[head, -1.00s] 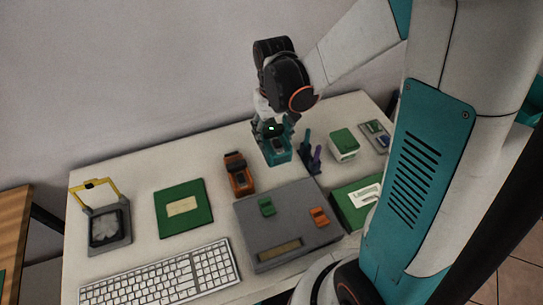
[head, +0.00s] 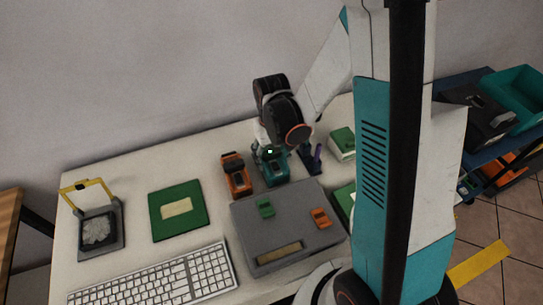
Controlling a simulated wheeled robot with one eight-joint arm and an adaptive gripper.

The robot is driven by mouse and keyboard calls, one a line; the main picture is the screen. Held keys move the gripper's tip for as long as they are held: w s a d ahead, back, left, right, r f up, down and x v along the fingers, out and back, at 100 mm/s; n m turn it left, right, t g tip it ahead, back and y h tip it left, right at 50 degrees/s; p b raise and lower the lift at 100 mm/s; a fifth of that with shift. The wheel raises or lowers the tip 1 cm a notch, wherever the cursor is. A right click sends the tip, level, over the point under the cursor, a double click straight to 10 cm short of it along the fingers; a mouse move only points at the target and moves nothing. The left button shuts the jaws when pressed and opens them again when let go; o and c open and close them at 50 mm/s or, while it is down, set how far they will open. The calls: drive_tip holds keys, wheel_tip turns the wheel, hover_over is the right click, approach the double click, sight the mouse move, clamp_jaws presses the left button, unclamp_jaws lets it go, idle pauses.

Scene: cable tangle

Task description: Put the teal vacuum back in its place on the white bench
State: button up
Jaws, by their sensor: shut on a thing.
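The teal vacuum (head: 273,171) is at the back middle of the white bench (head: 130,170), just behind a grey box. My gripper (head: 269,153) comes down on it from above and is shut on its upper part, which hides the fingertips and that part of the vacuum. The vacuum looks upright. I cannot tell whether its underside touches the bench. An orange tool (head: 236,174) of similar shape stands close to its left.
A purple-and-blue holder (head: 311,158) stands close to the right, with a green-topped box (head: 342,143) beyond. The grey box (head: 285,235) lies in front. A green board (head: 178,209), keyboard (head: 160,278) and yellow-handled frame (head: 97,226) are left. A loaded cart (head: 490,125) stands far right.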

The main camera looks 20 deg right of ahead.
drive_tip(key=shift+f, duration=0.15)
drive_tip(key=o, duration=0.9)
drive_tip(key=shift+o, duration=0.2)
wheel_tip(320, 180, up, 12)
drive_tip(key=p, duration=0.4)
wheel_tip(320, 180, up, 10)
drive_tip(key=r+t, duration=0.1)
drive_tip(key=t, duration=0.2)
hover_over(272, 155)
drive_tip(key=s, duration=0.5)
drive_tip(key=s+r+t, duration=0.4)
drive_tip(key=s, duration=0.3)
drive_tip(key=shift+r, duration=0.3)
